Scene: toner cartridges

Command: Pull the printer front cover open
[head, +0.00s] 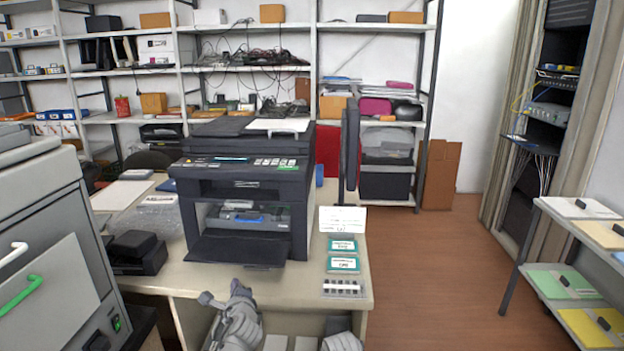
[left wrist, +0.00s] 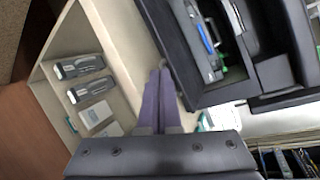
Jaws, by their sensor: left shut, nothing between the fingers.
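The black printer (head: 246,176) stands on the light desk. Its front cover (head: 238,250) is folded down, sticking out toward me roughly level, and the bay behind it is open. A dark cartridge unit with a blue part (head: 240,217) shows inside; the unit also shows in the left wrist view (left wrist: 201,45). My left gripper (head: 238,287) is in front of and below the cover, apart from it. In the left wrist view its two fingers (left wrist: 159,72) are together and empty. My right gripper is not in view; only a grey part of mine shows at the bottom edge.
Green-labelled boxes (head: 342,254) and a small tray (head: 343,287) lie right of the printer. A dark upright panel (head: 350,150) stands behind them. Toner cartridges (left wrist: 80,66) lie below the desk top. A grey machine (head: 50,240) stands at left.

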